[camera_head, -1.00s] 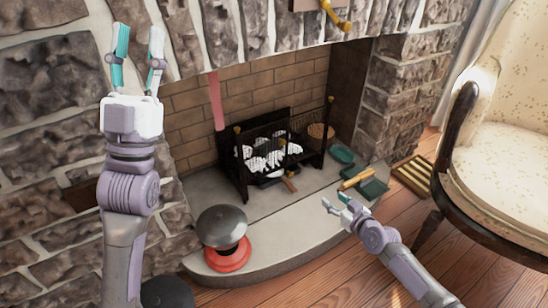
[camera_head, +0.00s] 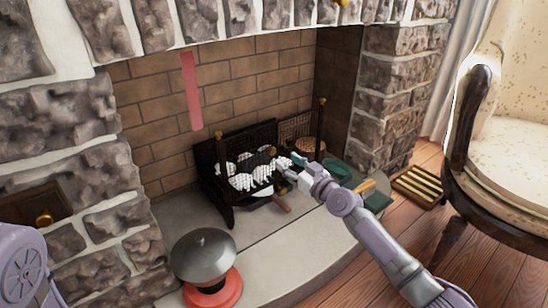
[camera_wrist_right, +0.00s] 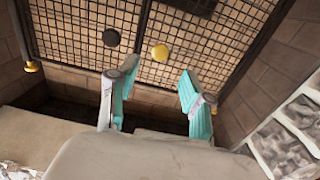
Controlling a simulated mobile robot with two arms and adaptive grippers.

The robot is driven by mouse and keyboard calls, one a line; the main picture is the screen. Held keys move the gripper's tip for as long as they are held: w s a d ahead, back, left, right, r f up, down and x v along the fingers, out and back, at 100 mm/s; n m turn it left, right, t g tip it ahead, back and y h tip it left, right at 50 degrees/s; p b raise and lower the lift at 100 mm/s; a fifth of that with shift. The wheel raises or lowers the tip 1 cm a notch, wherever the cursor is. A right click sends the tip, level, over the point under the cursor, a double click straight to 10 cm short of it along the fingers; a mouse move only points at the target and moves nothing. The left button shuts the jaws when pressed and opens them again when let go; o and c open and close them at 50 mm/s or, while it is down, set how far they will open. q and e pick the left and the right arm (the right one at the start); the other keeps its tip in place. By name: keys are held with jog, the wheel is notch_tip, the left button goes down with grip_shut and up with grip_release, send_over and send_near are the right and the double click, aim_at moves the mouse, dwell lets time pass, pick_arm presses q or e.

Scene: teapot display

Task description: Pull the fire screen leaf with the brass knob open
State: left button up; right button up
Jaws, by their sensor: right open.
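The fire screen (camera_head: 229,190) stands in the hearth opening, with a dark frame and mesh leaves. In the right wrist view its mesh (camera_wrist_right: 75,30) fills the top, with a brass knob (camera_wrist_right: 159,52) and a dark knob (camera_wrist_right: 111,37) side by side. My right gripper (camera_wrist_right: 158,70) is open, its teal-padded fingers below and to either side of the brass knob, with nothing between them. I cannot tell the remaining gap to the knob. In the head view the right gripper (camera_head: 288,162) is in front of the screen and hides part of it. My left gripper is out of view.
A grey-domed object on a red base (camera_head: 212,286) stands on the hearth slab at front left. A pink strip (camera_head: 191,92) hangs above. A green item (camera_head: 336,167) lies beside the screen. An armchair (camera_head: 515,130) and a slatted rack (camera_head: 418,187) are at right.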

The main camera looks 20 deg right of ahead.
aim_at(274, 152)
jog(key=b+x, duration=0.1)
jog(key=x, duration=0.2)
jog(key=b+x, duration=0.1)
jog(key=x, duration=0.2)
jog(key=shift+w+f+b, duration=0.1)
jog(key=shift+f+b, duration=0.1)
jog(key=shift+b, duration=0.15)
jog(key=shift+w+a+r, duration=0.15)
jog(key=shift+w, duration=0.35)
grip_shut()
